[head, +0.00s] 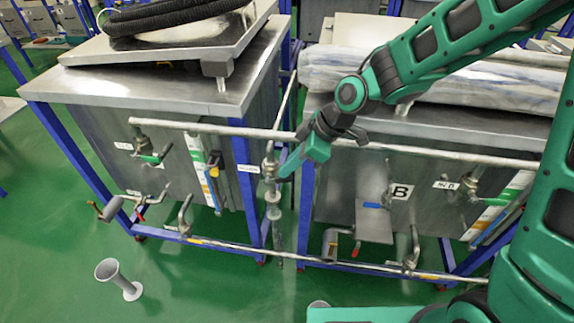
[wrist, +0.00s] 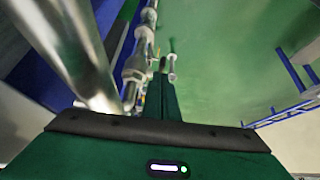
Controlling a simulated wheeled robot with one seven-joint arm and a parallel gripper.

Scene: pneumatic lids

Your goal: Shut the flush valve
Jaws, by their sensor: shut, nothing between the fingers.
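A metal valve (head: 270,165) sits on the vertical pipe between the two steel cabinets, just right of a small white label too small to read. I cannot confirm from the label that it is the flush valve. My green gripper (head: 287,170) is shut and empty, pointing down close beside this valve on its right. In the wrist view the valve and pipe (wrist: 138,68) run up just left of my gripper's fingers (wrist: 163,72). A small pale part, perhaps the handle (wrist: 171,66), shows at the fingertips. I cannot tell whether they touch it.
A long horizontal pipe (head: 215,130) crosses the cabinet fronts beside my gripper. Other valves with green (head: 152,158) and red (head: 355,249) handles sit on both cabinets. A lower pipe (head: 235,246) runs near the floor. The green floor (head: 205,285) in front is mostly clear, with a grey stand (head: 118,280).

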